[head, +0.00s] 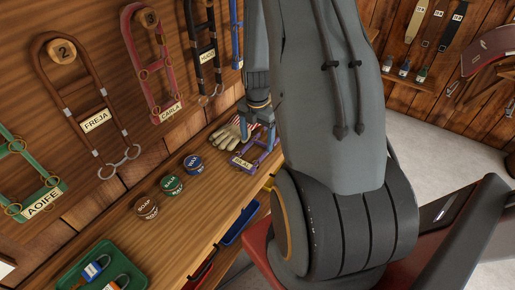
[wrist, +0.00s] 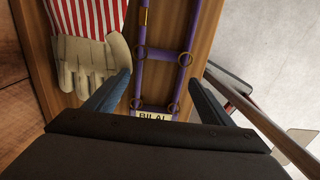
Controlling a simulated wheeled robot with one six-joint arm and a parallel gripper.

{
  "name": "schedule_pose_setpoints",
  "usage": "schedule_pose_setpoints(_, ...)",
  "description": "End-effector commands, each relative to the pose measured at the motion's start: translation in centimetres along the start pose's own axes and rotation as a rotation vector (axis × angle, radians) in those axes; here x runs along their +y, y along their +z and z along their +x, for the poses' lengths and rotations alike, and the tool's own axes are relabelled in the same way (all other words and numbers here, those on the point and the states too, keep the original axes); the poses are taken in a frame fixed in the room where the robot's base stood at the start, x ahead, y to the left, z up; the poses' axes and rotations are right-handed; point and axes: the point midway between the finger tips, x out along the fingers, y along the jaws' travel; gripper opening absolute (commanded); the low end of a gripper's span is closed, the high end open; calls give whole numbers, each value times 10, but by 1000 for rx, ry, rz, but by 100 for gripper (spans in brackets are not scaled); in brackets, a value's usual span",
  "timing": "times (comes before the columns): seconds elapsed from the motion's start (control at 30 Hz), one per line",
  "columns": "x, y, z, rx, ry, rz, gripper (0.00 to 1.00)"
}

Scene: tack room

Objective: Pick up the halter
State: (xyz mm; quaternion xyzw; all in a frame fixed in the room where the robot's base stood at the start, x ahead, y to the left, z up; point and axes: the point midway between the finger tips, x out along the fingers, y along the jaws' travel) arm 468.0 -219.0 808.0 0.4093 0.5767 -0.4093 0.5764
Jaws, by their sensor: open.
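A purple halter (head: 262,153) with brass rings and a pale name tag reading BILAL lies on the wooden bench. In the wrist view the halter (wrist: 184,58) runs up the middle, and its tag is partly hidden at the bottom by my gripper's body. My gripper (wrist: 159,82) is open, with one blue finger on each side of the halter. In the head view my gripper (head: 262,121) is over the halter, pointing down. I cannot tell how far above it the fingertips are.
Work gloves (wrist: 90,68) with red-striped cuffs lie just left of the halter. Tins (head: 193,164) stand along the bench, with a green tray (head: 75,272) at the near end. Other halters, such as the brown FREJA one (head: 84,121), hang on the wall. The bench edge is close on the right.

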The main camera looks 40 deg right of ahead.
Motion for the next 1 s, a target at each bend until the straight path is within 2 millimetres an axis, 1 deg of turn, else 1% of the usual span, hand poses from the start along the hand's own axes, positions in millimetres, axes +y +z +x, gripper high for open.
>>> schedule_pose_setpoints(0.1, 0, 0, 13, 2, -1, 0, 76)
schedule_pose_setpoints(0.23, 0, 0, 23, 1, -1, 0, 76)
schedule_pose_setpoints(0.53, 1, 0, 26, 0, 0, 0, 76)
schedule_pose_setpoints(0.67, 0, 0, 25, 0, 0, 0, 54)
schedule_pose_setpoints(0.7, 0, 0, 25, 0, 0, 0, 47)
schedule_pose_setpoints(0.77, 0, 0, 25, 0, 0, 0, 37)
schedule_pose_setpoints(0.8, 1, 0, 25, -1, 1, 0, 34)
schedule_pose_setpoints(1.0, 1, 0, 25, -1, 1, 1, 34)
